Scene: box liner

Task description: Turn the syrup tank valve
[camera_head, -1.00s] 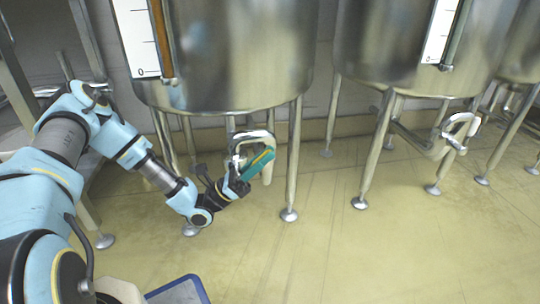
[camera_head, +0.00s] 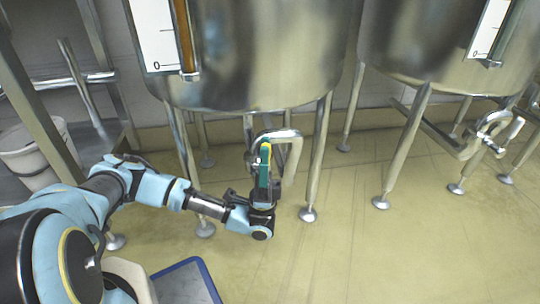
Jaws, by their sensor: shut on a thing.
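The near syrup tank (camera_head: 265,60) is a large steel cylinder on several legs, left of centre in the head view. A curved steel outlet pipe (camera_head: 292,143) comes out under it, with the valve at its left bend. My gripper (camera_head: 265,165) is under the tank at this pipe, with its green and yellow fingers pointing up. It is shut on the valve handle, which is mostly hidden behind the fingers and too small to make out.
A second steel tank (camera_head: 430,45) stands to the right, with its own outlet pipe and valve (camera_head: 492,130). Tank legs (camera_head: 316,165) flank my gripper. A metal rack (camera_head: 40,95) with a white bucket (camera_head: 35,155) is at left. A blue-edged tray (camera_head: 185,285) is near the bottom. The yellow floor at right is clear.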

